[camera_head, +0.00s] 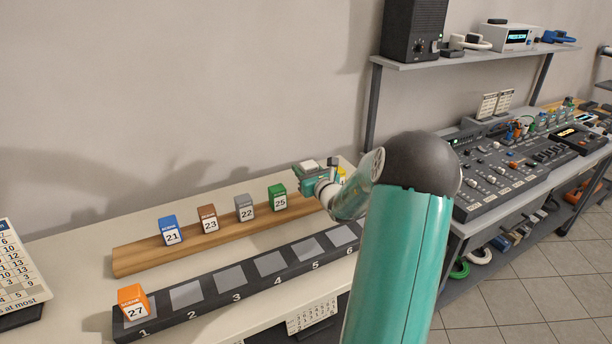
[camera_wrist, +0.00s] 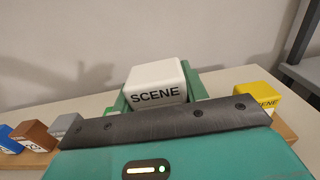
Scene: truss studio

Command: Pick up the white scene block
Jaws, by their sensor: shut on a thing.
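The white scene block (camera_wrist: 155,85) shows in the wrist view with "SCENE" on its near face, between the green fingers of my gripper (camera_head: 313,174). My gripper is shut on it. In the head view only a pale bit of the block shows at the gripper, at the right part of the wooden rack (camera_head: 140,258). Its underside is hidden, so I cannot tell whether it touches the rack.
Blue 21 (camera_head: 171,231), brown 23 (camera_head: 208,218), grey 22 (camera_head: 244,208) and green 25 (camera_head: 278,197) blocks stand on the rack. A yellow block (camera_wrist: 258,97) is close at right. Orange 27 (camera_head: 133,302) sits on slot 1 of the black numbered strip (camera_head: 205,308); slots 2 to 5 look empty.

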